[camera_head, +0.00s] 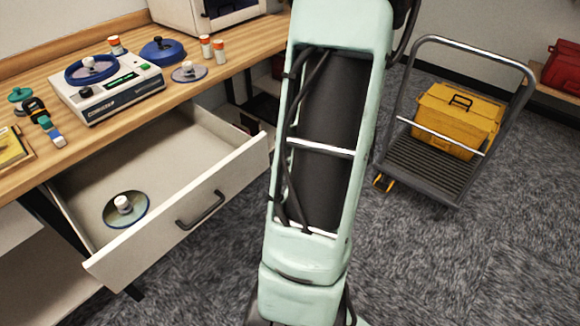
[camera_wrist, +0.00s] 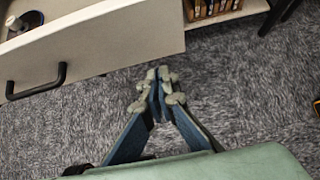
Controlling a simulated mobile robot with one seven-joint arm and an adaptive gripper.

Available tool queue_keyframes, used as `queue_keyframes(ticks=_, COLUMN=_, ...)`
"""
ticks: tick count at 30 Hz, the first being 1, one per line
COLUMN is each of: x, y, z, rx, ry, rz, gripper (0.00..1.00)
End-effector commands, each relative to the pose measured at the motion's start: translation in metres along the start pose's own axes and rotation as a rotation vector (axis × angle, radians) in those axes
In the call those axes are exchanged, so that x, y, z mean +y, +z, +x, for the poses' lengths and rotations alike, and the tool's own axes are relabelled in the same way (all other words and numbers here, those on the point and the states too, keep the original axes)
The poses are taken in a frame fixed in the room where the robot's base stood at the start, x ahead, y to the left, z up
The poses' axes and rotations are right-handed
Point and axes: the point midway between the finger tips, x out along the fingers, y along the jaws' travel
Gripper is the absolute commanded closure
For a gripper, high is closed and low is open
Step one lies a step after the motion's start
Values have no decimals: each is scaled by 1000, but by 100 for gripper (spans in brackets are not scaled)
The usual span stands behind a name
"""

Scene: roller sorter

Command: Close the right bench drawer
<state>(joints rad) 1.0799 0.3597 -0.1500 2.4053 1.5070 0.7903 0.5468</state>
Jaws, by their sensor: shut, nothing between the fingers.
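The bench drawer (camera_head: 190,215) stands pulled out in the head view, a pale box with a white front and a dark bar handle (camera_head: 202,210). My gripper (camera_wrist: 157,85) is shut and empty. In that view it appears over the carpet, just below and right of the front, apart from the handle. In the head view my arm hides the gripper.
The wooden bench top (camera_head: 190,95) holds a white device (camera_head: 108,85), a blue disc (camera_head: 163,50) and small orange-capped bottles. A cart (camera_head: 425,165) carrying a yellow toolbox (camera_head: 455,115) stands at right. A low shelf (camera_wrist: 225,12) with small items shows in the wrist view. Carpet in front is clear.

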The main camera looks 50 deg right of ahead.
Motion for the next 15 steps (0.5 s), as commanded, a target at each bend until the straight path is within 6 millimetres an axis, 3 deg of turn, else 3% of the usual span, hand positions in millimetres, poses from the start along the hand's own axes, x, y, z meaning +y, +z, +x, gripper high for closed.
queue_keyframes(ticks=3, x=0, y=-2, z=27, rx=1, ry=2, rz=-1, gripper=100)
queue_keyframes(ticks=7, x=0, y=17, z=38, rx=-1, ry=0, rz=-3, gripper=100)
queue_keyframes(ticks=15, x=0, y=28, z=49, rx=0, ry=-1, rz=-1, gripper=100)
